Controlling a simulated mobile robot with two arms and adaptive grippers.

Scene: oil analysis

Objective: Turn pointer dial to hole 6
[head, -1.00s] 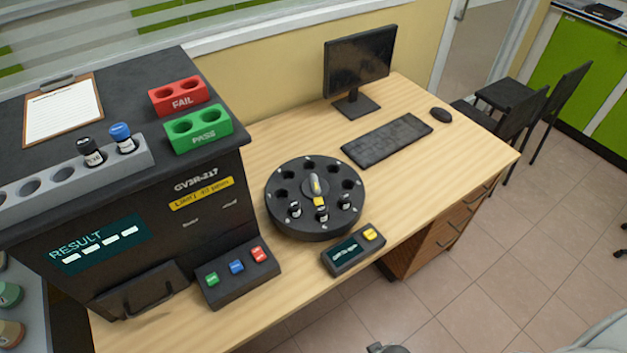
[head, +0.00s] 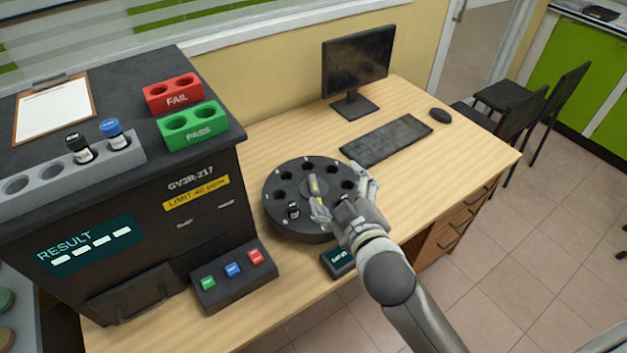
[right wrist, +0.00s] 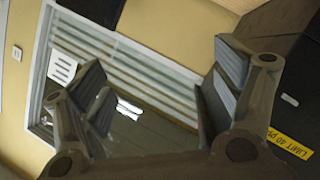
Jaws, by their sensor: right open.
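The round black dial carousel (head: 283,222) stands on the wooden desk, with holes around its top. Its pointer (head: 314,186), grey with a yellow mark, sits at the centre. My left gripper is not in view.
A small display box (head: 337,262) is partly behind my right arm. The black analyser (head: 110,240) with a button panel (head: 235,278) stands to the left. Red FAIL (head: 173,110) and green PASS (head: 198,143) racks sit on top. A keyboard (head: 386,140) lies behind.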

